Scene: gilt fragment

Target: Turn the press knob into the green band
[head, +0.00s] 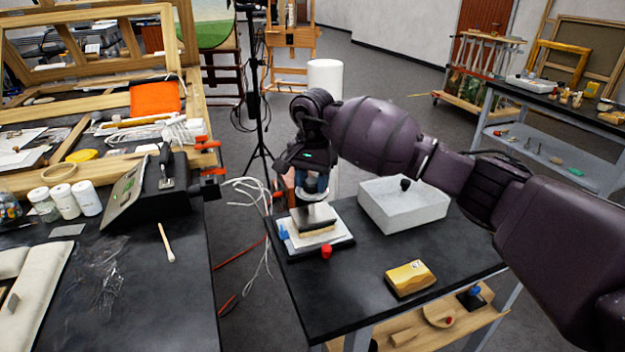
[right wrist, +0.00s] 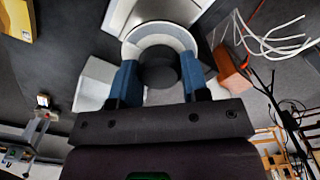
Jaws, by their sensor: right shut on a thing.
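The small press (head: 314,216) stands on the near right black table, with a dark top plate over a pale layer and a white base sheet. My right gripper (head: 312,188) is directly above it, pointing down. In the right wrist view its blue fingers (right wrist: 160,68) stand on both sides of the dark round press knob (right wrist: 160,77) and are shut on it. A pale grey ring (right wrist: 160,30) curves around the far side of the knob. No green band can be made out, and the fingers hide part of the ring. My left gripper is not in view.
A white open box (head: 405,210) stands right of the press. A yellow block (head: 410,278) lies nearer on the same table. A red piece (head: 326,251) and a blue piece (head: 283,232) are at the press edge. The left bench (head: 150,300) is crowded at the back.

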